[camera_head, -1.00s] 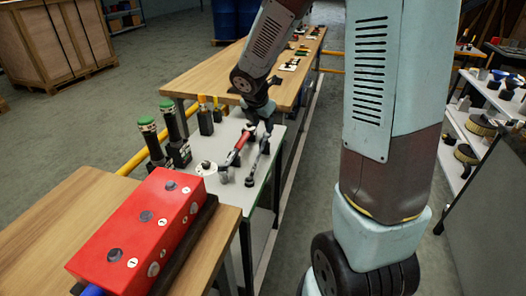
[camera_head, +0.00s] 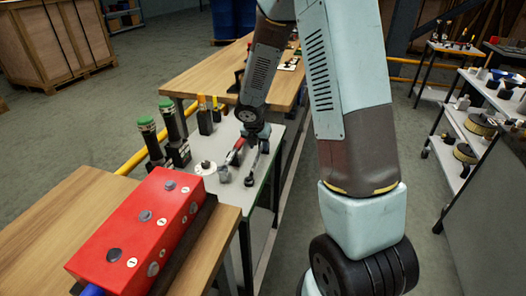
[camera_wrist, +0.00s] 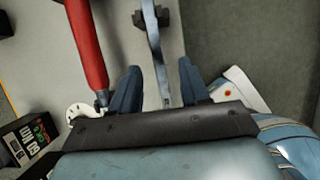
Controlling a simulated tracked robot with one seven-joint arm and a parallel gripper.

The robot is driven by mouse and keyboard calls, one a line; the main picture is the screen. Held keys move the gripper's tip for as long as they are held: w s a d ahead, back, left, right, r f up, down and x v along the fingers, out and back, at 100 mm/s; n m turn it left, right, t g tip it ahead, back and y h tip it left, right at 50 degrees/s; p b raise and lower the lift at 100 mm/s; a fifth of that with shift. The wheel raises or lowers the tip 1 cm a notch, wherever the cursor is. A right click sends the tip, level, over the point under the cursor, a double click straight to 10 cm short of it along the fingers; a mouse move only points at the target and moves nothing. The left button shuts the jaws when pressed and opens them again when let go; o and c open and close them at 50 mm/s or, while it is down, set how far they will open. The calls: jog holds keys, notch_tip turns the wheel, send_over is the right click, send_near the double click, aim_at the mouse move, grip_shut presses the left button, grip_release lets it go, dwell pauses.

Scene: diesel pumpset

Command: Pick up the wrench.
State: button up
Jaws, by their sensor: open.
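The wrench (camera_head: 254,164) is a slim grey metal tool on the light grey table (camera_head: 247,192). In the wrist view, the wrench (camera_wrist: 153,40) runs between my two fingers, with a black holder block (camera_wrist: 151,18) around its far part. My gripper (camera_wrist: 159,66) is open, one blue finger on each side of the wrench. I cannot tell whether the fingers touch it. In the head view, my gripper (camera_head: 255,132) is low over the table, its fingers partly hidden by the arm.
A red-handled tool (camera_wrist: 87,45) lies close to the left of the wrench. A red box (camera_head: 137,232) is at the front. The table's right edge is close.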

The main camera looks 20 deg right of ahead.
aim_at(261, 149)
jog(key=shift+w+x, duration=0.15)
jog(key=shift+x, duration=1.25)
jog(key=shift+w+x, duration=0.1)
jog(key=shift+x, duration=1.25)
jog(key=shift+r, duration=0.1)
jog(key=shift+d, duration=0.1)
grip_shut()
